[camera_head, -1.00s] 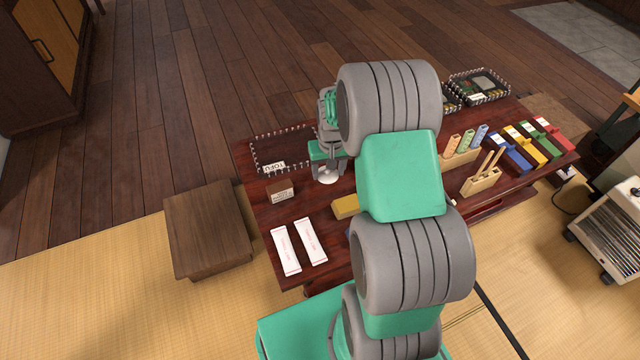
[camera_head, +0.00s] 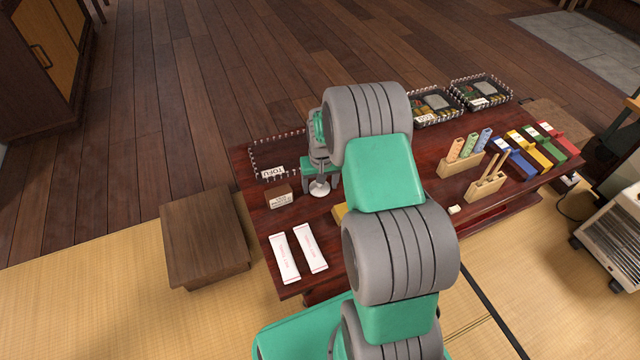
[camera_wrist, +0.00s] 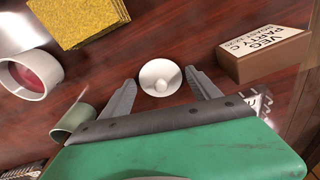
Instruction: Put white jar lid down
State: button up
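The white jar lid (camera_wrist: 160,78) is a small round disc with a knob, knob side toward the wrist camera. It appears to rest on the dark red table (camera_head: 262,222); in the head view the lid (camera_head: 319,188) shows just below my gripper. My gripper (camera_wrist: 162,76) is open, with one grey finger on each side of the lid and a small gap visible at both sides. In the head view my gripper (camera_head: 319,172) is partly hidden by my arm. A white jar (camera_wrist: 30,76) with a red inside lies at the left of the wrist view.
A brown labelled box (camera_wrist: 264,55) stands close right of the lid. A yellow block (camera_wrist: 84,18) and a green cup (camera_wrist: 73,122) are to the left. A TOFU tray (camera_head: 262,177) lies at the table's far-left corner. Two white packets (camera_head: 285,258) lie at the front left.

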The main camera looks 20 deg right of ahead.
jog(key=shift+o, duration=0.9)
notch_tip(320, 180, up, 12)
jog(key=s+p, duration=0.2)
jog(key=p, duration=0.2)
notch_tip(320, 180, up, 6)
send_over(321, 193)
jog(key=s+a, duration=0.3)
jog(key=s+a+r+n, duration=0.1)
jog(key=s+a+r, duration=0.2)
jog(key=s, duration=0.6)
jog(key=s+a+r+n, duration=0.1)
jog(key=s+a+r, duration=0.3)
jog(key=s, duration=0.5)
jog(key=shift+a+r+t, duration=0.25)
jog(key=shift+a+t, duration=0.05)
jog(key=shift+a, duration=0.25)
jog(key=shift+s+r, duration=0.1)
